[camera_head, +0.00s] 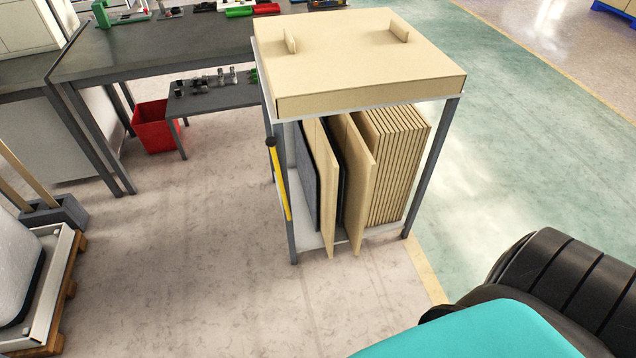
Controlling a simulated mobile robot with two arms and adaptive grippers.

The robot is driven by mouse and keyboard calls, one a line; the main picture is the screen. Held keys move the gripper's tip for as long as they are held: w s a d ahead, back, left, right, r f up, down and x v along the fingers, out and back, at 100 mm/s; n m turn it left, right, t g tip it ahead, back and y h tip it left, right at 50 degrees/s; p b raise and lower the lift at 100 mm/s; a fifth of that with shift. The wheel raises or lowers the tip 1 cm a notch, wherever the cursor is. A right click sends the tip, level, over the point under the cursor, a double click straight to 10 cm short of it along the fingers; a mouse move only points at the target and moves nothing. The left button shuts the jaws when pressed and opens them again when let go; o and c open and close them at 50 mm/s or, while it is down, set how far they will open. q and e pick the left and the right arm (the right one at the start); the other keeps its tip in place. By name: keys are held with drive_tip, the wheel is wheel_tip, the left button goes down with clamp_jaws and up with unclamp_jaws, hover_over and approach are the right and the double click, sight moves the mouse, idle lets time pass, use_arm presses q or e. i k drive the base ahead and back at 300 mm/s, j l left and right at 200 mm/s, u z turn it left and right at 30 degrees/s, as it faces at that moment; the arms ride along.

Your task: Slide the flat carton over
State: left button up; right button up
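A wide, flat, tan box-like slab (365,55) lies on top of a grey-legged stand (446,125) in the middle of the view; it looks like the flat carton. Two small upright tabs (399,33) stick up from its top face. On the lower shelf of the stand, thin tan panels (357,185) stand on edge beside dark sheets (303,170) and a tan ribbed stack (395,160). I cannot tell whether any of these are cartons too. Neither of my grippers shows in this view.
A dark workbench (160,48) with small tools and trays stands left of the stand. A low dark table (213,97) and a red bin (153,128) are below it. A yellow bar (280,182) leans by the stand's left leg.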

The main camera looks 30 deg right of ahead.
sight(326, 166)
drive_tip(key=i+z, duration=0.1)
drive_tip(key=z, duration=0.35)
drive_tip(key=i+j+z, duration=0.1)
drive_tip(key=z, duration=0.35)
drive_tip(key=i+j+z, duration=0.1)
drive_tip(key=z, duration=0.4)
